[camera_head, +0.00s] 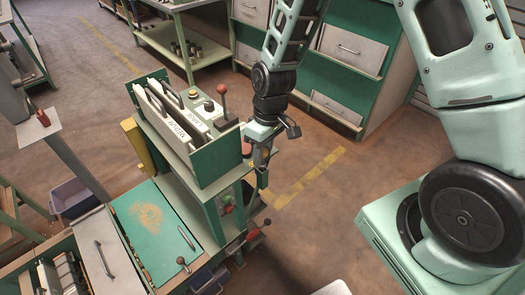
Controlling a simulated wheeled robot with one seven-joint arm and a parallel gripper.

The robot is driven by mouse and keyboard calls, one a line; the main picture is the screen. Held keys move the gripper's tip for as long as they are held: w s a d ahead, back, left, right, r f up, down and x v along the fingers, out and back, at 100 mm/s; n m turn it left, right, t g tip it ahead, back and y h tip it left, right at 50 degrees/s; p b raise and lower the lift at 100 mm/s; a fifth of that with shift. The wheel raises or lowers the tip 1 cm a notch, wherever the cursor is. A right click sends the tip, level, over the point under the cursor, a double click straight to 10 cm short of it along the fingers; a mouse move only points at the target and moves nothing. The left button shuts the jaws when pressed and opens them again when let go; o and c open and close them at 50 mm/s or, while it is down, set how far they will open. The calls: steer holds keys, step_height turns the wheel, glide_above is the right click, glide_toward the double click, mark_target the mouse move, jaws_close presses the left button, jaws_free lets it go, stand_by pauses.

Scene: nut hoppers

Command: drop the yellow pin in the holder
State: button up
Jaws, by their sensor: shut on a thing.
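My gripper (262,165) points down just right of the green bench unit, beside its raised box. Its jaws are shut on a small, thin piece. A yellowish bit, which looks like the yellow pin (264,180), shows at the fingertips. It is too small to make out its shape or tilt. The holder cannot be made out with certainty; the bench side and the gripper may hide it.
A green box (215,158) with labelled binders and a red-knobbed lever (222,92) stands left of the gripper. Green drawer cabinets (345,50) stand behind. The floor at right has free room.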

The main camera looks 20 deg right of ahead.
steer(key=shift+f+b, duration=0.35)
steer(key=shift+f, duration=0.35)
steer(key=o, duration=1.1)
steer(key=shift+r, duration=0.1)
steer(key=d+r, duration=0.1)
steer(key=r, duration=0.4)
steer(key=w+d+r, duration=0.1)
steer(key=r, duration=0.5)
steer(key=d+r+b, duration=0.1)
steer(key=r, duration=0.5)
steer(key=shift+w, duration=0.3)
steer(key=r+p, duration=0.2)
steer(key=r, duration=0.1)
steer(key=d+r+p, duration=0.1)
steer(key=r+p, duration=0.4)
steer(key=p, duration=0.1)
steer(key=shift+w+d+r, duration=0.2)
steer(key=shift+w+r, duration=0.2)
